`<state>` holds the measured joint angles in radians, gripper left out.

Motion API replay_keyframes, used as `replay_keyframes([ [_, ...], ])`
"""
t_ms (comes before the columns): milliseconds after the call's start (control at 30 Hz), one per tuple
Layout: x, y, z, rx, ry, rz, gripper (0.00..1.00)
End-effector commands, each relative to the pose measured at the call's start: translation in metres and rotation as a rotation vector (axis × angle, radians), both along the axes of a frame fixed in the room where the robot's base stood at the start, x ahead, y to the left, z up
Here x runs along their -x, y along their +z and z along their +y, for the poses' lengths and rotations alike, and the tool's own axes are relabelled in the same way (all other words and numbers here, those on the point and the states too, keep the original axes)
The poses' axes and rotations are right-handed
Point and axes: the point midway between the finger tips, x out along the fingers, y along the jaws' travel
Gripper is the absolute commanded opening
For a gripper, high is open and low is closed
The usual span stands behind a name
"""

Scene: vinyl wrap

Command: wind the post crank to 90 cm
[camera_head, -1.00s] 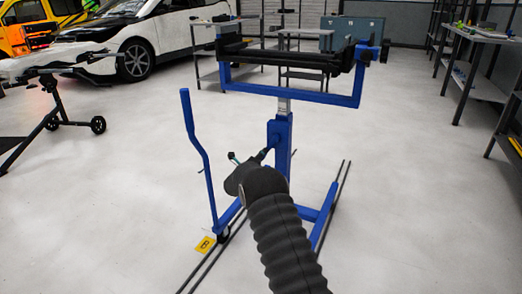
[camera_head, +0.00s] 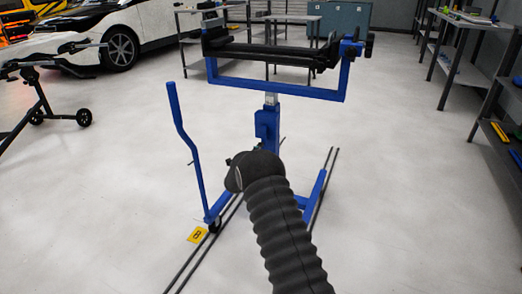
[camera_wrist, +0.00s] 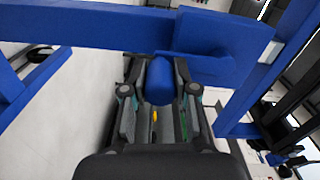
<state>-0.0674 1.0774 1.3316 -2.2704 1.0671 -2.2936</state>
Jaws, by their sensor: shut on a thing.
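The blue post (camera_head: 267,128) stands upright under a blue U-shaped frame with black rollers in the head view. A short pale inner column (camera_head: 271,99) shows above its sleeve; any scale marks are too small to read. My gripper (camera_wrist: 160,68) is shut around the blue crank knob (camera_wrist: 160,82) in the wrist view, with a finger on each side. A blue block (camera_wrist: 222,52) lies just beyond and right of the knob. In the head view my dark ribbed arm hides the gripper and most of the crank.
A blue push handle (camera_head: 183,130) rises left of the post. Floor rails (camera_head: 318,205) run beneath the stand, with a yellow marker plate (camera_head: 198,234) beside the left one. A black wheeled stand (camera_head: 42,90) is at left, shelving (camera_head: 470,60) at right. Open floor surrounds the stand.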

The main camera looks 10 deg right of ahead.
Motion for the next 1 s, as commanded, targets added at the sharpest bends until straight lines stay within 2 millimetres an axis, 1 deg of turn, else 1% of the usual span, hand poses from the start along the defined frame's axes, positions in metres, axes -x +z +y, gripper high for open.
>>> replay_keyframes([
  [33,0.001,0.003,-0.005,0.004,-0.008,-0.004,0.0],
  [367,0.001,0.003,-0.005,0.006,-0.009,-0.003,0.0],
  [400,0.001,0.003,-0.005,0.006,-0.009,-0.003,0.3],
  [500,0.001,0.003,-0.004,0.006,-0.007,-0.002,0.54],
  [667,0.0,0.002,0.003,0.005,0.002,0.0,0.54],
  [833,0.001,0.001,0.006,0.005,0.004,0.001,0.54],
  [933,0.006,0.001,0.01,0.005,0.004,0.001,0.54],
  [1000,0.013,0.001,0.017,0.005,0.007,0.003,0.54],
])
